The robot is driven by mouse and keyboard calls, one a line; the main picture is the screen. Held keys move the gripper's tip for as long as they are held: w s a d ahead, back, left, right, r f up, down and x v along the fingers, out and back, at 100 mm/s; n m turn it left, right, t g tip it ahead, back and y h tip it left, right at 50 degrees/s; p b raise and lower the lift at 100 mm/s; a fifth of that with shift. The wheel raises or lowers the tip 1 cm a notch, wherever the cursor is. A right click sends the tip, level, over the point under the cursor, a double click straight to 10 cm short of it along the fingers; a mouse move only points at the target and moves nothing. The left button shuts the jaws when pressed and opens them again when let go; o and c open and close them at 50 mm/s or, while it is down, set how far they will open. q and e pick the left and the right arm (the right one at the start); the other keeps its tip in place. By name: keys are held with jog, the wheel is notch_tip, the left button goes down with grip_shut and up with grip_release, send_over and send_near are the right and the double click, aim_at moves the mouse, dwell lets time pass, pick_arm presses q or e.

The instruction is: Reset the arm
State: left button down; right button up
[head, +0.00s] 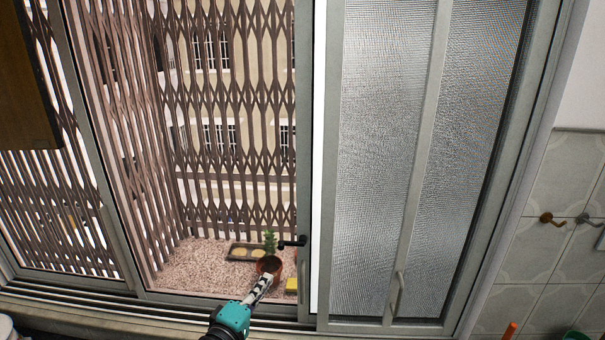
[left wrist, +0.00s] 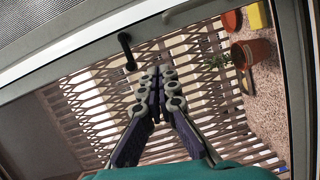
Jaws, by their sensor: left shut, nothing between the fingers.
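My left gripper (head: 266,279) reaches up from the bottom of the head view, behind it a teal wrist part of my arm. It is in front of the window, near the lower part of the open gap. In the left wrist view its two fingers (left wrist: 160,72) meet at the tips, shut with nothing between them. A black window handle (head: 293,243) is just above and right of the gripper in the head view. It also shows close to the fingertips in the left wrist view (left wrist: 127,50); I cannot tell if they touch. My right gripper is not in view.
A sliding textured-glass panel (head: 385,150) is at right, with a metal frame. A brown folding lattice (head: 230,120) stands outside. A terracotta pot (head: 268,266), a green plant (head: 270,241) and a yellow object (head: 292,284) are on the gravel ledge. Wall hooks (head: 552,218) are at right.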

pick_arm(q)
jog(key=s+d+f+m+g+b, duration=0.3)
jog(key=s+f+m, duration=0.2)
jog(key=f, duration=0.1)
jog(key=s+a+f+m+g+y+b, duration=0.4)
jog(key=s+a+f, duration=0.5)
jog(key=s+f, duration=0.3)
jog(key=s+m+g+y, duration=0.1)
jog(key=m+g, duration=0.1)
jog(key=m, duration=0.1)
jog(key=shift+s+a+m+y, duration=0.15)
jog(key=shift+s+m+y, duration=0.15)
jog(key=shift+f, duration=0.1)
